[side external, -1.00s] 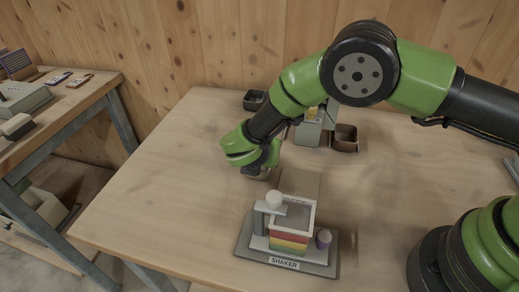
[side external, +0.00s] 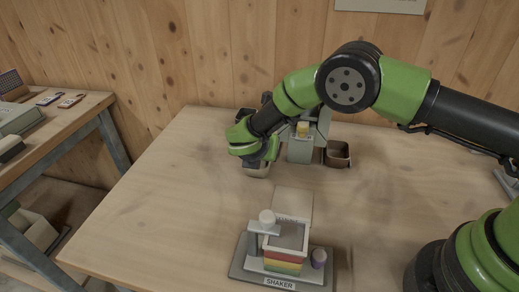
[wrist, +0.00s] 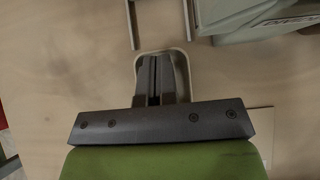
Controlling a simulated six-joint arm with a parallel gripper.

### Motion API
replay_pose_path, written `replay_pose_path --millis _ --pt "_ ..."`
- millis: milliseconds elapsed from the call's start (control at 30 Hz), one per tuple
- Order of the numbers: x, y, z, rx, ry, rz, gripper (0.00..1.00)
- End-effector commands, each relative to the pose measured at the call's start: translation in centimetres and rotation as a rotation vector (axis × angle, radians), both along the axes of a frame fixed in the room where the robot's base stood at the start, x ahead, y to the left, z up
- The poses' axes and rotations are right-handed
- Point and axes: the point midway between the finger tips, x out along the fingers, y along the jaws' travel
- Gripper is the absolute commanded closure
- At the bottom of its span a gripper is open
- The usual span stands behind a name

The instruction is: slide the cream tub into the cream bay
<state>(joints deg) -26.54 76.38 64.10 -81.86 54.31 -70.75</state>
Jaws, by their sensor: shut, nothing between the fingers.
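The cream tub (side external: 257,172) stands on the table to the left of the grey machine, partly hidden below my gripper (side external: 260,160). In the wrist view the tub's pale rim (wrist: 188,66) surrounds my shut fingers (wrist: 154,95), which point down over or into its opening; their depth cannot be told. Two thin dark rails (wrist: 131,25) lie just beyond the tub, with an open space between them roughly in line with it. I cannot read a label on this bay. A gap shows between the tub's rim and the rail ends.
The grey machine (side external: 301,148) stands beside the tub, with a brown bin (side external: 338,154) at its right. A dark bin (side external: 243,114) shows partly behind my arm. The shaker (side external: 286,262) stands at the front on its base. The table between is clear.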

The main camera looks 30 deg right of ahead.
Motion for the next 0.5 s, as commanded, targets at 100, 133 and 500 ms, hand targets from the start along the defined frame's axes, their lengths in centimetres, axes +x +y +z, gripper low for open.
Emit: replay_pose_path --millis 100,133,500 --pt "-1.0 1.2 1.6 0.001 -0.002 0.004 1.0" --pt "-1.3 1.5 2.1 0.001 -0.003 0.004 1.0" --pt "-4.4 4.5 6.1 0.001 -0.002 0.002 1.0"
